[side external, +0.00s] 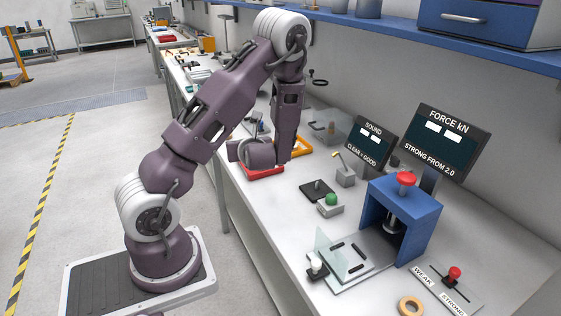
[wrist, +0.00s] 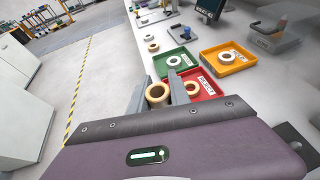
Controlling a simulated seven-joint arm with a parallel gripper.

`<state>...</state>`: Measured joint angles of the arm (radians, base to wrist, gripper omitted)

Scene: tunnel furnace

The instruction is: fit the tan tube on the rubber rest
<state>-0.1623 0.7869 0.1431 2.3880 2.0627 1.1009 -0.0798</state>
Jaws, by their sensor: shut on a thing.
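A tan tube (wrist: 157,93) sits between the fingers of my gripper (wrist: 158,90) in the wrist view, its round open end towards the camera. My gripper is shut on it, over or beside the red tray; the height is unclear. In the side external view the fingers and tube are hidden behind my arm. No part is labelled as the rubber rest. A black square pad with a short post (side external: 316,190) lies on the bench in the side external view, right of my gripper, and may be it; I cannot tell.
A red tray (side external: 263,172), also in the wrist view, holds a tan ring (wrist: 187,91). Green (wrist: 188,69) and orange (wrist: 244,66) trays hold white rings.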

